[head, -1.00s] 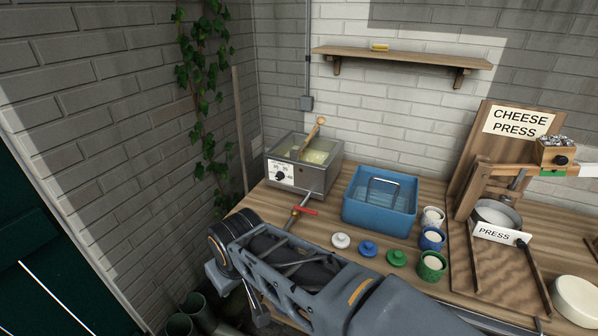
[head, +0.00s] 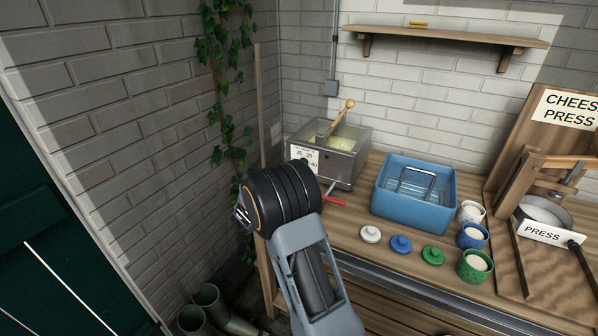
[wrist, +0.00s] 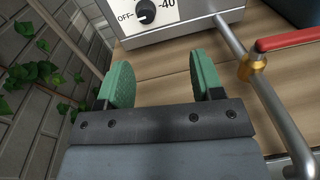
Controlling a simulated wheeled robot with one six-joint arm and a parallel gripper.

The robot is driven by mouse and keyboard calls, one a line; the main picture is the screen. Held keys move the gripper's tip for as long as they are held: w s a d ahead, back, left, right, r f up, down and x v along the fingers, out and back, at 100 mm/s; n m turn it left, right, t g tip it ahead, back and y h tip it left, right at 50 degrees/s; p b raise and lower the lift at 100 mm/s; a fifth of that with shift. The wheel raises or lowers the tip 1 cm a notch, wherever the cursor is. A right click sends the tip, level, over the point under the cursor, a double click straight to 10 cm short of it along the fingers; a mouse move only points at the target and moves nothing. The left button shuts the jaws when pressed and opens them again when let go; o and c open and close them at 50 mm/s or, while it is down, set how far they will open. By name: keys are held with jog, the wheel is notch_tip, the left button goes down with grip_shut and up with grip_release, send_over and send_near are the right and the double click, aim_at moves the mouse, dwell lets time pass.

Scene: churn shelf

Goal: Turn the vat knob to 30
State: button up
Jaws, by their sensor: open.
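The steel vat (head: 345,158) stands at the back left of the wooden bench, with a wooden-handled paddle (head: 340,117) in its pale contents. Its white dial plate is partly hidden behind my arm in the head view. In the wrist view the black vat knob (wrist: 145,11) shows at the top, with "OFF" to its left and "-40" to its right. My gripper (wrist: 160,82), with green pads, is open and empty, below and short of the knob and not touching it. In the head view the gripper is hidden behind my arm.
A pipe with a brass valve (wrist: 252,66) and red lever (wrist: 288,40) juts from the vat, right of my gripper. A blue tub (head: 414,205), several small pots and lids, and the cheese press (head: 540,190) stand farther right. Ivy (head: 228,90) climbs the left wall.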

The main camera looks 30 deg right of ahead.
jog(key=shift+w+f+n+t, duration=0.5)
jog(key=shift+w, duration=0.05)
jog(key=shift+w+d+f, duration=0.1)
jog(key=shift+w+d, duration=0.05)
jog(key=shift+w, duration=0.15)
jog(key=shift+n, duration=0.3)
jog(key=p+x, duration=0.1)
jog(key=x, duration=1.2)
jog(key=shift+w, duration=0.25)
